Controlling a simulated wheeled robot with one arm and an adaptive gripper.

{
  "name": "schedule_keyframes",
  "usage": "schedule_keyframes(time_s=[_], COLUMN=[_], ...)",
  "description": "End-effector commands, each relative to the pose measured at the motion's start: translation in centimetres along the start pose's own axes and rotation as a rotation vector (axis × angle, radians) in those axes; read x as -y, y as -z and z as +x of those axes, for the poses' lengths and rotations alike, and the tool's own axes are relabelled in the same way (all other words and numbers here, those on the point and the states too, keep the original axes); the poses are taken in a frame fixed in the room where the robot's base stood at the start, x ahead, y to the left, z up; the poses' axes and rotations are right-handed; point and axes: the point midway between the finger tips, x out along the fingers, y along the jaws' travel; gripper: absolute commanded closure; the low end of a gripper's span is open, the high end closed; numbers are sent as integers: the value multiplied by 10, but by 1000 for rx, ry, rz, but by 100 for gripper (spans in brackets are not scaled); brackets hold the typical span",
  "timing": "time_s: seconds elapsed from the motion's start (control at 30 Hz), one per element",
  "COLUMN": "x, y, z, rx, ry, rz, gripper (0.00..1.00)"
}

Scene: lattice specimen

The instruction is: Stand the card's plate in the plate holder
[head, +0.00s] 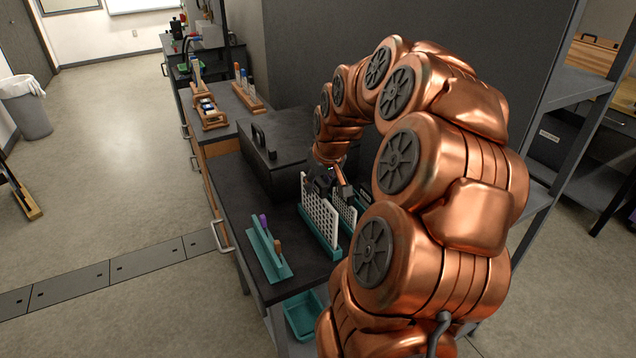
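A white lattice plate (320,217) stands upright in a teal holder (322,246) on the dark bench. A second white lattice plate (344,212) shows just behind it to the right, partly hidden by my arm. My gripper (328,190) is at the top of these plates, pointing down. Its fingertips are small and dark here, so I cannot tell whether they are open, or touch or hold a plate. No card can be made out clearly; part of the bench is hidden behind my arm.
A teal rack (268,254) with purple-topped and brown-topped tools stands at the bench's front left. A large dark box (275,160) is behind the plates. Wooden racks (208,112) stand farther back. A teal bin (303,316) sits below the bench. The floor at left is open.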

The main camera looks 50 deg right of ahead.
Motion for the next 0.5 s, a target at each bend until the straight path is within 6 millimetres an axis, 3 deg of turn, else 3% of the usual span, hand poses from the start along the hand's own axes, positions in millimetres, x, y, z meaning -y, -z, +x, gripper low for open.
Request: schedule_keyframes(time_s=[0.5], x=[0], y=[1], z=[-10], rx=[-2], ry=[-1], rz=[0], gripper=[55])
